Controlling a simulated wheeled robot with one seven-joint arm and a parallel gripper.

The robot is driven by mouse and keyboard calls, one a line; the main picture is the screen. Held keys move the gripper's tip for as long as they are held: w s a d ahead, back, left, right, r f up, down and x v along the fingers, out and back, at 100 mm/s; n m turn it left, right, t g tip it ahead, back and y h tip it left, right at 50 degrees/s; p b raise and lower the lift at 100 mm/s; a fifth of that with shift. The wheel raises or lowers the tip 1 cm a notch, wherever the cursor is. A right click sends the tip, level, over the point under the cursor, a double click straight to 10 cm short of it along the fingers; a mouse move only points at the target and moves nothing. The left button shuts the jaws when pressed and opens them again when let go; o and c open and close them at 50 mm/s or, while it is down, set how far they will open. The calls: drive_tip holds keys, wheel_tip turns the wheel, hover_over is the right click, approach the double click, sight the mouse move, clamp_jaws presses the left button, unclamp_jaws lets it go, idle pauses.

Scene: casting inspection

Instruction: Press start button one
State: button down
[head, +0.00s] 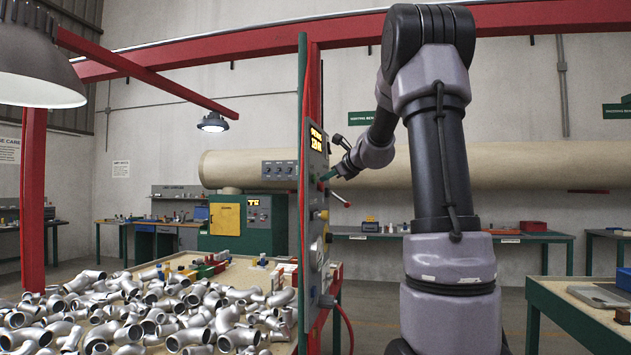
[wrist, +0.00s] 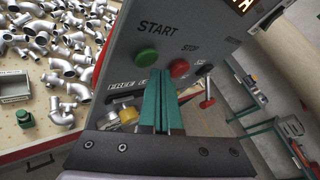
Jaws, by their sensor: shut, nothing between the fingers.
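A grey control panel (head: 318,215) stands on a red and green post in the head view, seen nearly edge-on. In the wrist view its face (wrist: 205,30) fills the upper middle. A round green button (wrist: 145,57) sits under the word START. A red button (wrist: 179,69) sits to its right under STOP. My gripper (wrist: 161,72) is shut and empty, its two green fingers together. Its tips appear just below and between the green and red buttons; I cannot tell whether they touch the panel. In the head view my gripper (head: 328,176) is close to the panel's upper part.
A red-handled lever (wrist: 207,92) sticks out right of the buttons; it also shows below my gripper (head: 341,199). Silver pipe elbows (head: 130,310) cover the table left of the panel. A green-legged bench (head: 575,310) stands at the right.

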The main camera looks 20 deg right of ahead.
drive_tip(key=s+d, duration=0.1)
drive_tip(key=d, duration=0.1)
drive_tip(key=s+d, duration=0.1)
drive_tip(key=d, duration=0.1)
drive_tip(key=shift+s, duration=0.4)
idle(0.8)
drive_tip(key=s+a+f+n+g+y, duration=0.1)
drive_tip(key=s+a+f+n+g, duration=0.1)
drive_tip(key=s+a+n, duration=0.6)
drive_tip(key=s+a+f+n+g+y, duration=0.1)
drive_tip(key=s+a+f+n+g, duration=0.3)
drive_tip(key=s+a, duration=0.6)
drive_tip(key=s+f+n+h, duration=0.1)
drive_tip(key=s+f+n, duration=0.2)
drive_tip(key=s+n, duration=0.3)
drive_tip(key=s+a+f+n+g+h, duration=0.1)
drive_tip(key=s+f+n, duration=0.3)
drive_tip(key=s, duration=0.6)
drive_tip(key=shift+s+a+n+h, duration=0.2)
drive_tip(key=shift+s+n+h, duration=0.25)
drive_tip(key=shift+n, duration=0.45)
